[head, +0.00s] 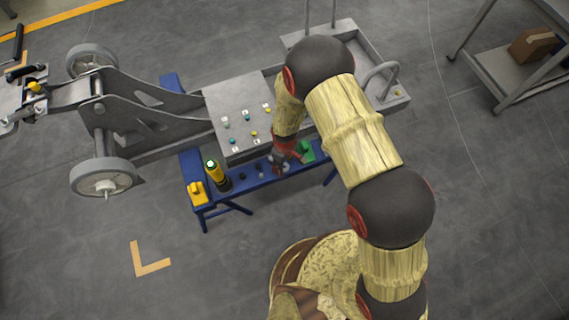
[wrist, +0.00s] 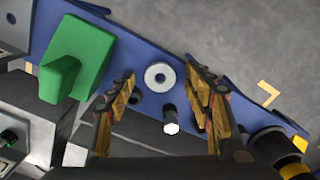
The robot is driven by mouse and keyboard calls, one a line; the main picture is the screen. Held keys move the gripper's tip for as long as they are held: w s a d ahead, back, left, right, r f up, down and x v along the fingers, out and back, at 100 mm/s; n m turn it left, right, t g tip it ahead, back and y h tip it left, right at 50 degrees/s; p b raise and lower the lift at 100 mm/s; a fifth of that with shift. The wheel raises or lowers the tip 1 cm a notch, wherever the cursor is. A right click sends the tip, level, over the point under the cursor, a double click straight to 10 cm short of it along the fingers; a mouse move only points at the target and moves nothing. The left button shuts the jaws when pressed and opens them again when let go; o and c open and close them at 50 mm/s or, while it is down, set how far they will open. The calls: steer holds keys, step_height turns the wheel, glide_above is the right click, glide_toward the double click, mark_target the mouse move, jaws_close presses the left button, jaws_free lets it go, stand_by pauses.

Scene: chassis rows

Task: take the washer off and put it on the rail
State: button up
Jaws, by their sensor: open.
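The blue rail (head: 231,191) also shows in the head view, along the near side of the chassis. My gripper (wrist: 160,74) is open, with one finger to each side of the washer and apart from it. In the head view my gripper (head: 286,156) is low over the rail, and the washer is too small there to make out surely. A hex-headed bolt (wrist: 170,126) is just below the washer in the wrist view.
A green block (head: 305,151) stands on the rail beside my gripper; it also shows in the wrist view (wrist: 75,62). A yellow-and-black tool (head: 215,172) and a yellow piece (head: 197,193) are at the rail's left end. The grey chassis panel (head: 240,105) lies behind.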

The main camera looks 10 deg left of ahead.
step_height(320, 180, up, 12)
stand_by(0.6)
steer(key=s+d+r+m+g+h, duration=0.1)
steer(key=s+d+r+m+g, duration=0.1)
steer(key=s+d, duration=0.3)
steer(key=s+d+r+m+t, duration=0.2)
steer(key=d+r, duration=0.5)
steer(key=r, duration=0.6)
steer(key=s+d+r+m+t, duration=0.3)
steer(key=d+r, duration=0.4)
steer(key=r, duration=0.6)
steer(key=s+d+r+m+t+y, duration=0.1)
steer(key=s+d+r+m, duration=0.3)
steer(key=d+r, duration=0.4)
step_height(320, 180, up, 5)
steer(key=shift+s+r+m+t, duration=0.1)
steer(key=shift+s+m+t, duration=0.1)
steer(key=shift+m+t, duration=0.6)
steer(key=shift+c, duration=0.3)
